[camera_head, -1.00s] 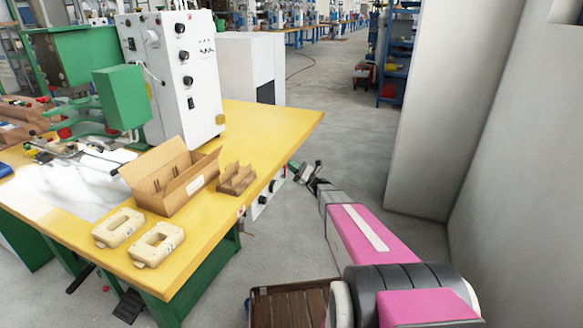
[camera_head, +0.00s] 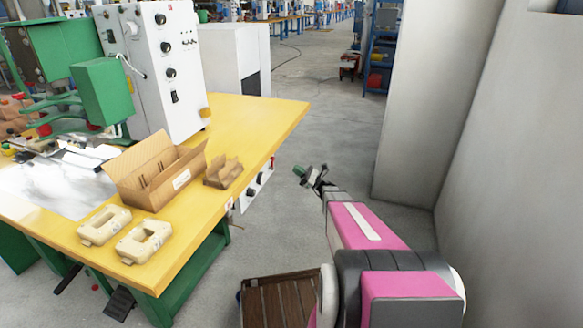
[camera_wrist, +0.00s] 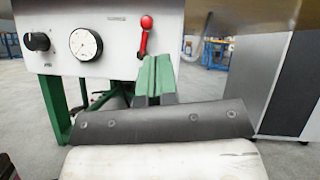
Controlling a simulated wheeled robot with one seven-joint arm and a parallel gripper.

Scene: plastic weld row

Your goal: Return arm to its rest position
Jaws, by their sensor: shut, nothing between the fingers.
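My gripper (camera_head: 299,171) shows in the head view at the end of my pink and grey arm, to the right of the yellow table (camera_head: 262,115) and clear of its edge. Its green fingers are small there. In the wrist view my gripper (camera_wrist: 155,75) shows its two green fingers pressed together with nothing between them. Behind them is the grey control panel (camera_wrist: 60,62) on the table's side, with a dial, a black knob and a red lever.
An open cardboard box (camera_head: 155,172), a small cardboard piece (camera_head: 222,171) and two cream frame-shaped parts (camera_head: 145,241) are on the table. A green and white machine (camera_head: 170,65) stands behind. A pale wall (camera_head: 520,150) rises at right. A slatted wooden crate (camera_head: 285,298) is low in front.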

